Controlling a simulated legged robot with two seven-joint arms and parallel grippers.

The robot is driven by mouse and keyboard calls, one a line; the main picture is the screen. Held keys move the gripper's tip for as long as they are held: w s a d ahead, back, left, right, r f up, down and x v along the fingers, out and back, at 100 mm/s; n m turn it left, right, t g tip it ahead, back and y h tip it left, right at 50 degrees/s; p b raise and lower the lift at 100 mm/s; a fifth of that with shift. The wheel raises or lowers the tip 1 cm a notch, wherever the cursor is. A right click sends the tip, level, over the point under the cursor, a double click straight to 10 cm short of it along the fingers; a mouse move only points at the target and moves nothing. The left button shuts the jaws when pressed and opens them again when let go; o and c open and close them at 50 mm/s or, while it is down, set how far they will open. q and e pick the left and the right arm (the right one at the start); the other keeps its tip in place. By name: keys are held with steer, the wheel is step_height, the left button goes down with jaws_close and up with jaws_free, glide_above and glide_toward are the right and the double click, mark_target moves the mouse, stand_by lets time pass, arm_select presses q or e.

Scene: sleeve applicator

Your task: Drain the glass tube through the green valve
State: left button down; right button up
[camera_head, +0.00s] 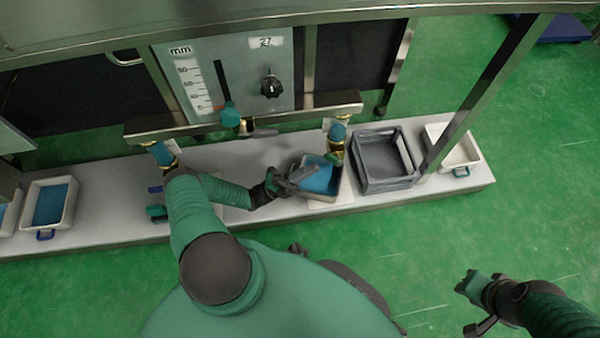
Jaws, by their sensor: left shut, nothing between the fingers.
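A brass valve fitting with a teal top (337,133) hangs under the machine's front edge, and a small green part (338,158) shows low on it. This may be the green valve; its handle position is too small to tell. A tray with a blue inside (322,180) stands below it. My left gripper (302,178) is shut and empty, over the tray's left part and left of the fitting. I cannot clearly make out a glass tube. My right arm (548,308) is at the lower right, away from the bench; its finger state is unclear.
A second fitting (163,154) is at the left, partly behind my left arm. A panel (262,70) carries a mm scale and black knob. A grey crate (384,160), a white tray (453,148) and a blue-filled tray (50,204) stand on the bench. A metal post rises beside the crate.

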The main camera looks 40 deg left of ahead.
arm_select(q)
steer(key=x, duration=0.3)
steer(key=shift+w+d+r, duration=0.2)
steer(key=shift+d+r, duration=0.05)
steer(key=shift+d, duration=0.05)
arm_select(e)
steer(key=shift+d+f, duration=0.15)
steer(key=shift+f, duration=0.1)
